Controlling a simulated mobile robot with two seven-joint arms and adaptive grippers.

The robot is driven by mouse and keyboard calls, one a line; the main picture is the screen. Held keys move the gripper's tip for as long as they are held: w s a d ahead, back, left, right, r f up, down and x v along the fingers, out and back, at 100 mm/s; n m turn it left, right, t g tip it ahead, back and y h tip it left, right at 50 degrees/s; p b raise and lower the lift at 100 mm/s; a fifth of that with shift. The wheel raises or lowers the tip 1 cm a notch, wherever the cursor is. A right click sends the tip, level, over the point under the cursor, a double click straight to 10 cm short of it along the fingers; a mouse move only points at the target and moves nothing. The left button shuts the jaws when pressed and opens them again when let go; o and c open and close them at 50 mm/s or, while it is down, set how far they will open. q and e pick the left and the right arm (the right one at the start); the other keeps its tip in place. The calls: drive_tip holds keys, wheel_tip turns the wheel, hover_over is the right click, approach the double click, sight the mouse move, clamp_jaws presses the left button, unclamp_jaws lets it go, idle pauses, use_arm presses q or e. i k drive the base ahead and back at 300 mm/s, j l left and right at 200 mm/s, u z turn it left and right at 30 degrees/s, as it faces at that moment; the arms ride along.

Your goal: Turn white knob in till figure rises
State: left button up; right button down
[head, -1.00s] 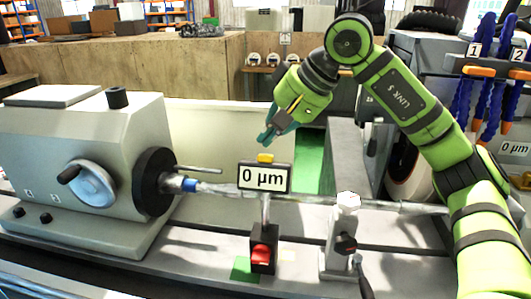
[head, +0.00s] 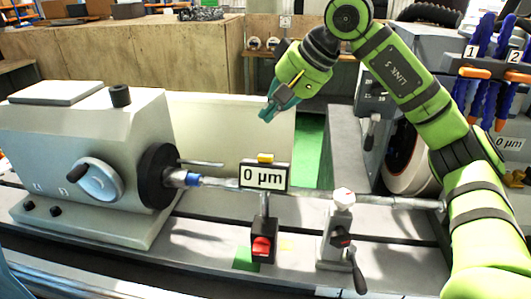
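A white knob (head: 343,197) tops a grey upright support (head: 338,225) on the machine bed, right of the centre. A small black-framed display (head: 264,176) on a post reads 0 µm. It stands left of the white knob, in front of a long horizontal shaft (head: 390,202). My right gripper (head: 267,113), with teal fingers, hangs in the air above and behind the display, up and left of the white knob. It touches nothing that I can see. Its fingers are seen nearly side-on, so their gap is unclear. My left gripper is not in view.
A grey headstock with a handwheel (head: 100,179) stands at the left. A red switch (head: 262,246) is below the display, and a black lever (head: 357,272) is on the support. Blue hoses (head: 488,85) hang at the right. The bed's front between headstock and switch is mostly clear.

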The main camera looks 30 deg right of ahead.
sight(344, 198)
drive_tip(key=k+j, duration=0.5)
drive_tip(key=k, duration=0.15)
drive_tip(key=k+j, duration=0.5)
drive_tip(key=k, duration=0.2)
